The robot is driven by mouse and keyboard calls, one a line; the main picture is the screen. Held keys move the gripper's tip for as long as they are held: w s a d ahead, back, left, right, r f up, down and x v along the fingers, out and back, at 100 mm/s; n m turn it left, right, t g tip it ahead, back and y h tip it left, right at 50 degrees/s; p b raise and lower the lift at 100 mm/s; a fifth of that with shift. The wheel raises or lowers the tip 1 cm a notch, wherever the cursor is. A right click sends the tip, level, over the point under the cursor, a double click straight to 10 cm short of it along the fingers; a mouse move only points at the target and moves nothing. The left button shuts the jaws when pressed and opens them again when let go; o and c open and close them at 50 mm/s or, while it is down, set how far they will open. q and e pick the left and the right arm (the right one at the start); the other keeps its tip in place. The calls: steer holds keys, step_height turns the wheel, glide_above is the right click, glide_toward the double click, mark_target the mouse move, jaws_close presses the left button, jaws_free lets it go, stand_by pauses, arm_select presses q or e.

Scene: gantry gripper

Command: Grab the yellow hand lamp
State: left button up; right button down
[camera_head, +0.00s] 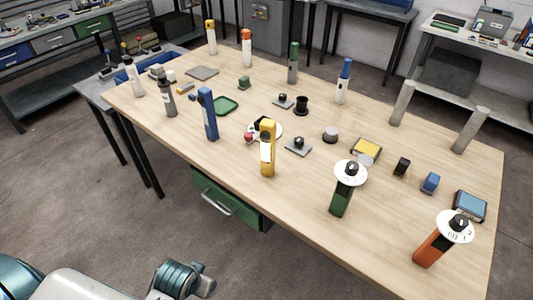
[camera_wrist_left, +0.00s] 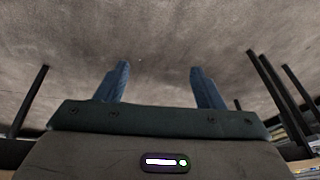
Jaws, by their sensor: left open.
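The yellow hand lamp (camera_head: 267,160) stands upright near the front edge of the wooden table (camera_head: 330,245), above the green drawer. In the head view, parts of my own body show at the lower left, away from the table. The lamp does not show in the wrist view. My right gripper is not in view.
A blue lamp-like tool (camera_head: 209,115) stands left of the yellow lamp, and a green tool with a white disc (camera_head: 342,190) stands to its right. The green drawer (camera_head: 230,200) hangs below the table edge. Table space in front is bare.

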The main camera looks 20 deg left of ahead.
arm_select(q)
steer(key=w+d+r+t, duration=0.2)
steer(key=w+r, duration=0.1)
steer(key=r, duration=0.4)
steer(key=t+h, duration=0.2)
steer(key=t, duration=1)
glide_toward(267, 142)
steer(key=w+f, duration=0.1)
steer(key=w, duration=0.4)
steer(key=w+r+p, duration=0.1)
steer(key=w, duration=0.1)
steer(key=shift+w+d+r+p, duration=0.1)
steer(key=shift+w+d+p, duration=0.2)
steer(key=shift+w, duration=0.4)
steer(key=w+p, duration=0.2)
steer(key=w, duration=0.2)
steer(key=shift+w+a+r+p, duration=0.1)
steer(key=shift+w+r+p, duration=0.05)
steer(key=shift+w+p, duration=0.2)
steer(key=shift+w, duration=0.3)
steer(key=shift+s, duration=0.1)
steer(key=shift+c, duration=0.4)
